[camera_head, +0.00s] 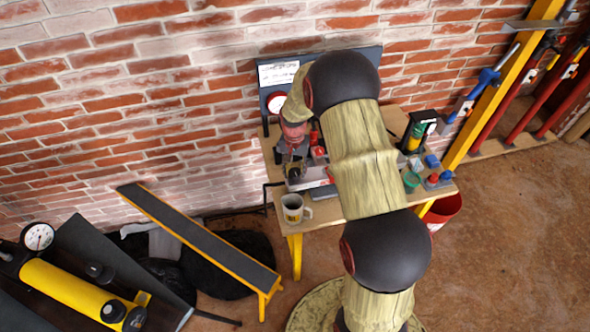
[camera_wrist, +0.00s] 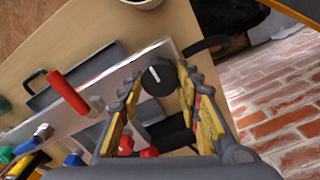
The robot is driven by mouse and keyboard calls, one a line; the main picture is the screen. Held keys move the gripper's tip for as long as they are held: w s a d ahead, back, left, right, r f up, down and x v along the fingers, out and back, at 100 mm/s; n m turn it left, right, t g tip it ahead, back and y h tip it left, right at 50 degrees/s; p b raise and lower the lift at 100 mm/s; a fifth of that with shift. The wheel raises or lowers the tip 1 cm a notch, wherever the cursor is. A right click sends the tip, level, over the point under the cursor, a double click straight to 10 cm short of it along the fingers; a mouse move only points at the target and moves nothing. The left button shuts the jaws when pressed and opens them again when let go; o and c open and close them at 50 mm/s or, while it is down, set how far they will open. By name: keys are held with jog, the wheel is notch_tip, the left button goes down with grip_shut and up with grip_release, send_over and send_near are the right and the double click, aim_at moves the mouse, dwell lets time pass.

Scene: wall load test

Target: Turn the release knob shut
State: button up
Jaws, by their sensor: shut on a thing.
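The release knob (camera_wrist: 158,77) is round and black with a white line on top. It shows in the wrist view at the end of a flat grey metal body (camera_wrist: 88,118), between the two fingertips. My gripper (camera_wrist: 157,80) is shut on the knob, with one yellow-and-grey finger on each side. In the head view my gripper (camera_head: 293,160) is low over the wooden table (camera_head: 275,150), and the knob cannot be made out there. A red handle (camera_wrist: 68,92) lies across the metal body.
A mug (camera_head: 292,208) stands at the table's front left edge. A gauge board (camera_head: 278,75) stands behind, against the brick wall (camera_head: 130,90).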

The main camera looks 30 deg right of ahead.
aim_at(295, 171)
dwell(0.3)
jog(key=o, duration=1.1)
jog(key=shift+o, duration=0.2)
notch_tip(295, 171, up, 12)
dwell(0.5)
